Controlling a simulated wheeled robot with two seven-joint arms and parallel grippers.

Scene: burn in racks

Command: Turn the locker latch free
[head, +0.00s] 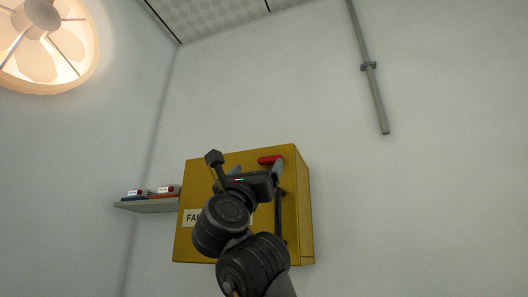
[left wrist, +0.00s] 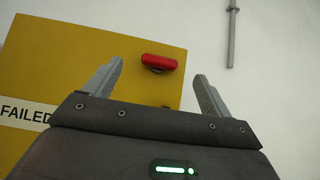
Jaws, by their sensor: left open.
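The yellow locker (head: 197,247) hangs on the wall in the head view, with a white label partly hidden by my arm. Its red latch (head: 270,160) sits near the top right of the front, lying nearly level. In the left wrist view the red latch (left wrist: 163,63) is on the yellow front (left wrist: 60,65), beyond and between the fingers. My left gripper (head: 277,171) is open and empty just below the latch; its two fingers also show in the left wrist view (left wrist: 158,85). I see no contact with the latch. My right gripper is not in view.
A small shelf (head: 152,207) with labelled items stands left of the locker. A dark vertical handle (head: 279,217) is on the locker's right side, partly behind my arm. A grey pipe (head: 376,95) runs down the wall at upper right. The wall around is clear.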

